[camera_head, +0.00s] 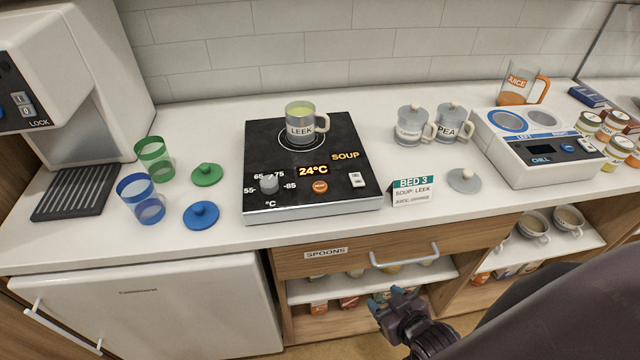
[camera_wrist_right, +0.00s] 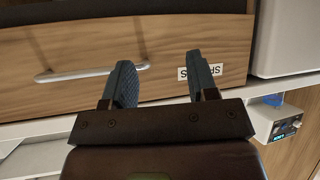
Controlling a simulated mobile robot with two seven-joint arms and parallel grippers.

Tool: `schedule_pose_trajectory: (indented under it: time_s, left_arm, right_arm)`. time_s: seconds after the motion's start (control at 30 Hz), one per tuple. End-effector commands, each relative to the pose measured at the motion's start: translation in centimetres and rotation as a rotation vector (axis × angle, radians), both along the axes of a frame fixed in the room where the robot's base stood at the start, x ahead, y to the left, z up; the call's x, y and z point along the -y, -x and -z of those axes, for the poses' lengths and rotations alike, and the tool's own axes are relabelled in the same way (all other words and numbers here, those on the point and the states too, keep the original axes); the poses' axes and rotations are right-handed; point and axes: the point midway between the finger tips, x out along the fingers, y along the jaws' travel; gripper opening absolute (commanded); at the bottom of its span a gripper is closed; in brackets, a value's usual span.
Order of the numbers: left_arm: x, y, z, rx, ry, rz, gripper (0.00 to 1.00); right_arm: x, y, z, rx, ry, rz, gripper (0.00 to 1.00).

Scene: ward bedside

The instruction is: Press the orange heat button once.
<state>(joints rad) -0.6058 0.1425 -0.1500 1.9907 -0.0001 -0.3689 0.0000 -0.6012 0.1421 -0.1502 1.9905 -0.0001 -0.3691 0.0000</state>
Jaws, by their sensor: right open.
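The orange heat button (camera_head: 320,186) is a small round button on the front of the black soup warmer (camera_head: 262,150), below the glowing "24°C" display (camera_head: 313,170). A grey mug labelled LEEK (camera_head: 301,127) with green contents stands on the warmer's ring. My right gripper (camera_head: 398,297) is below the counter, in front of the open shelf under the drawer, well away from the button. In the right wrist view its two blue-grey fingers (camera_wrist_right: 160,88) are apart with nothing between them. My left gripper is not in view.
The warmer also has a temperature knob (camera_head: 269,183) and a white switch (camera_head: 357,180). A bed card (camera_head: 412,192) stands just right of it. Blue and green cups with lids are at left. The chill unit (camera_head: 545,160) is at right. The spoons drawer handle (camera_head: 405,258) juts out below.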

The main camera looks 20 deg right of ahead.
Motion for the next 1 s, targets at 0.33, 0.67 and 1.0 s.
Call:
schedule_pose_trajectory:
  time_s: [0.33, 0.67, 1.0]
  left_arm:
    - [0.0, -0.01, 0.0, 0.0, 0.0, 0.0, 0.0]
    - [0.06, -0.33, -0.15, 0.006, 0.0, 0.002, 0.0]
    - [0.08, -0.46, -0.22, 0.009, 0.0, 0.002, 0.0]
  right_arm:
    - [0.01, -0.01, -0.02, 0.0, 0.0, 0.0, 0.0]
    - [0.01, -0.02, -0.03, 0.001, 0.0, 0.0, 0.0]
    - [0.01, -0.02, -0.03, 0.001, 0.0, 0.0, 0.0]
